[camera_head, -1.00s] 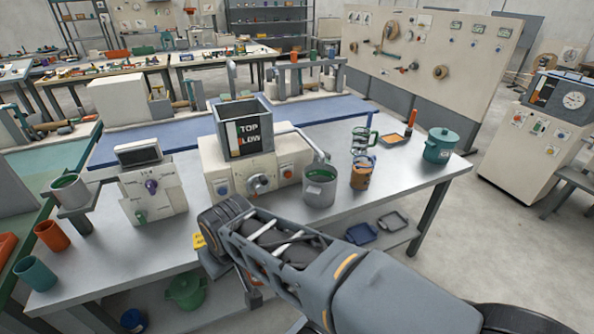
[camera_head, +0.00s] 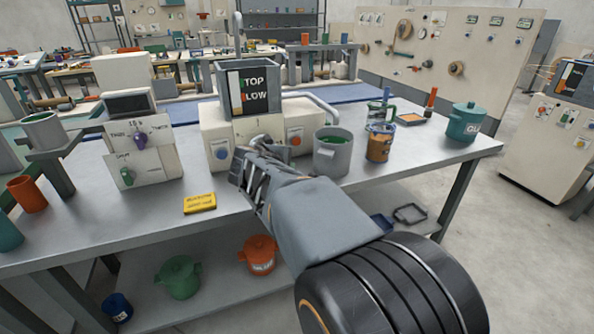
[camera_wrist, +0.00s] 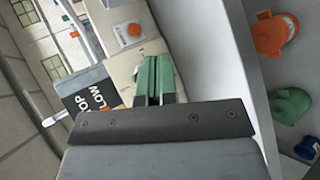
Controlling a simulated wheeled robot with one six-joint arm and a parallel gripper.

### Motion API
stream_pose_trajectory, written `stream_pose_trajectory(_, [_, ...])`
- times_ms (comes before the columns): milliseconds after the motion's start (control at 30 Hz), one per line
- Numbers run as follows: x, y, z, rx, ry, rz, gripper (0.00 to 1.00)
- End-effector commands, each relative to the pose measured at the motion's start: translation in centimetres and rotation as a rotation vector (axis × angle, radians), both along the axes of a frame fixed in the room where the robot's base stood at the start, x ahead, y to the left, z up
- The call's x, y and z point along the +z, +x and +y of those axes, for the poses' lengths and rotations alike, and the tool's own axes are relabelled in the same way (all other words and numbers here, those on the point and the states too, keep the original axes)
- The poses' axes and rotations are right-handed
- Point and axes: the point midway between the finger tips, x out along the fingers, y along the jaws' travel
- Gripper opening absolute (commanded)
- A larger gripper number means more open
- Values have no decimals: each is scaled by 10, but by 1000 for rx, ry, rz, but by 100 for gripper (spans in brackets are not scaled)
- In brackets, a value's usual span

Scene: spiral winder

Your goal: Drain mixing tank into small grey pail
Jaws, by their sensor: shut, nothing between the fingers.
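The mixing tank (camera_head: 262,88), an open grey box marked "STOP" and "LOW", stands on a cream machine body on the bench. It also shows in the wrist view (camera_wrist: 82,90). A curved pipe (camera_head: 325,106) runs from it to the right. A grey pail (camera_head: 332,160) with green contents stands below the pipe's end. My gripper (camera_head: 243,168) is in front of the machine's front panel, hiding its middle. In the wrist view its green fingers (camera_wrist: 153,78) are shut and empty, in front of the cream panel; contact cannot be told.
An orange button (camera_head: 295,138) and a blue button (camera_head: 221,152) flank my gripper. A brown jar (camera_head: 380,143) and teal pot (camera_head: 467,122) stand right. A control box (camera_head: 143,150) and a grey cup (camera_head: 42,131) on a stand are left. A yellow block (camera_head: 200,203) lies near the front edge.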

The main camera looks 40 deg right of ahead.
Motion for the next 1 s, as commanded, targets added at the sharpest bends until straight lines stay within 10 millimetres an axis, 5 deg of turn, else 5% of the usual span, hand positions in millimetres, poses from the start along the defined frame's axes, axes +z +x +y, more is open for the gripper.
stream_pose_trajectory(33, [-33,7,-23,15,-105,42,0])
stream_pose_trajectory(200, [-47,29,-83,85,-461,214,0])
stream_pose_trajectory(400, [-56,44,-122,137,-722,385,0])
stream_pose_trajectory(1000, [-58,50,-143,143,-910,494,0])
